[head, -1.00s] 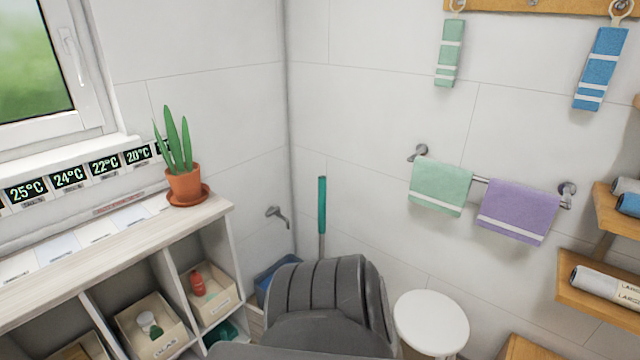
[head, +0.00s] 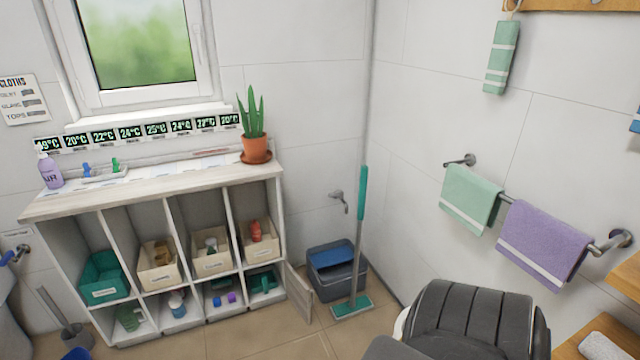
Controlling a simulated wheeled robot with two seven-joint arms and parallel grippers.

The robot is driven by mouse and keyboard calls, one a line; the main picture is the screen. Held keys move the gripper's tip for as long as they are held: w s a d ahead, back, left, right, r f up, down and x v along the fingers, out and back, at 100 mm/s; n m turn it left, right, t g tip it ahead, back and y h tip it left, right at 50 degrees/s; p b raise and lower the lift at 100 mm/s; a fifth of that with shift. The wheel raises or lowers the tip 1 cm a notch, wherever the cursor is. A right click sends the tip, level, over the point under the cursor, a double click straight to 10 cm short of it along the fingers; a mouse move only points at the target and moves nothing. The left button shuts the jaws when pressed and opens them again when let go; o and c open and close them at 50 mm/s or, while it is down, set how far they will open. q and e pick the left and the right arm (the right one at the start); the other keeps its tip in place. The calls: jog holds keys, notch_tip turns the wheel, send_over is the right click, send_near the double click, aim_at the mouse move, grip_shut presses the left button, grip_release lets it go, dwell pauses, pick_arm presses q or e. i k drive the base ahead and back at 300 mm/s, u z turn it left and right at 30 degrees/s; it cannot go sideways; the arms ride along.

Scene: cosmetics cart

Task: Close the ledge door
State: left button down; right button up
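A small pale wooden door (head: 298,292) stands swung open at the lower right end of the white cubby unit (head: 154,198) under the window. It sticks out toward the right front, near floor level. The lower right compartment beside it is uncovered and shows a green item (head: 263,281) inside. No other door shows on the unit. Neither of my grippers is in view, so I cannot see their state.
A blue-grey bin (head: 336,270) and a green-handled mop (head: 360,215) stand just right of the door. A potted plant (head: 254,135) sits on the unit's top. Tan floor (head: 235,335) in front of the unit is clear. A dark grey ribbed form (head: 470,318) fills the lower right.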

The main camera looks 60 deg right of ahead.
aim_at(297, 291)
jog(key=z, duration=2.3)
jog(key=i, duration=0.3)
